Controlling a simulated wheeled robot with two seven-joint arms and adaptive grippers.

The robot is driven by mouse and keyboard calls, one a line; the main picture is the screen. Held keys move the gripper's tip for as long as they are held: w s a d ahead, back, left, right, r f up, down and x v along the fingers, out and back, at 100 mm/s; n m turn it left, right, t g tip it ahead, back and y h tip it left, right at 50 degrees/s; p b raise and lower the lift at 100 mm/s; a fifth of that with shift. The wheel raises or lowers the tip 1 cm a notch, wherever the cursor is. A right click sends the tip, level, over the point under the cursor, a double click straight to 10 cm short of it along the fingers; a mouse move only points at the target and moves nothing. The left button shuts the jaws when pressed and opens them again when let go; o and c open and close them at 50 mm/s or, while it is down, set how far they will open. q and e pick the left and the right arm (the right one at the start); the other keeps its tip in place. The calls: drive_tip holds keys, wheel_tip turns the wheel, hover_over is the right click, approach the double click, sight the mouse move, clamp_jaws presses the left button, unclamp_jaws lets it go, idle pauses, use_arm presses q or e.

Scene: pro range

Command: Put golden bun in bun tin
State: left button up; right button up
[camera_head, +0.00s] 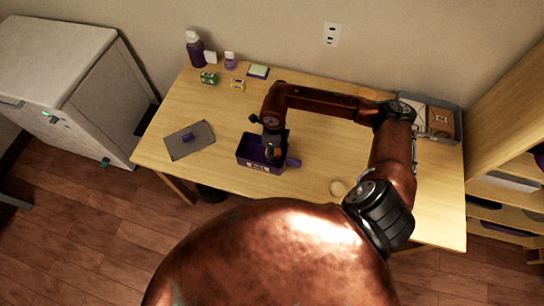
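A purple open box (244,157) with a pale label on its front, likely the bun tin, stands mid-table. My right arm comes in from the right and bends down to it. My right gripper (273,153) points down at the box and overlaps its inside, so part of the inside is hidden. Its fingers are too small and dark to tell whether they are open, or whether they hold anything. My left gripper is not in view.
A grey mat (181,143) with a small purple item lies left of the box. A purple bottle (196,54) and small packages stand at the back left. A grey tray (454,126) is at the back right.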

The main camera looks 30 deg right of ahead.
wheel_tip(320, 180, down, 5)
drive_tip(key=shift+r, duration=0.2)
drive_tip(key=shift+f, duration=0.15)
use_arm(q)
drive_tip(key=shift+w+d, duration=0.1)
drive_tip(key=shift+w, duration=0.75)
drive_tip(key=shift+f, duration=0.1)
use_arm(e)
drive_tip(key=o, duration=0.7)
drive_tip(key=shift+f, duration=0.2)
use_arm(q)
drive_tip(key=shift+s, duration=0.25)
use_arm(e)
drive_tip(key=shift+o, duration=1)
drive_tip(key=shift+r, duration=0.15)
